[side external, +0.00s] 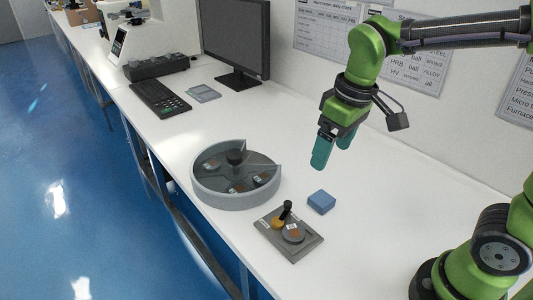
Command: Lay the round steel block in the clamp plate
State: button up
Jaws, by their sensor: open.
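The clamp plate (290,253) is a flat grey plate near the front edge of the bench. A yellow part and a black-handled lever (286,210) stand on it. A round grey block (293,233) with a brownish mark lies on the plate beside the lever; whether it is seated or clamped cannot be told. Similar small grey pieces with brownish marks, such as one piece (263,178), lie in a round grey divided tray (236,202). My gripper (334,151), with teal fingers, is open and empty, pointing down above the bench, behind and right of the plate.
A blue block (321,201) lies between the plate and my gripper. A keyboard (160,101), a small grey pad (204,93), a monitor (237,38) and a tester (128,42) stand farther back. The bench right of the blue block is clear.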

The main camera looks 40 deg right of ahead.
jog(key=s+d+r+m+t+y, duration=0.1)
jog(key=s+d+m+t, duration=0.3)
jog(key=s+m+t, duration=0.1)
jog(key=shift+s+d+m, duration=0.2)
jog(key=shift+s+m, duration=0.3)
jog(key=shift+s, duration=0.35)
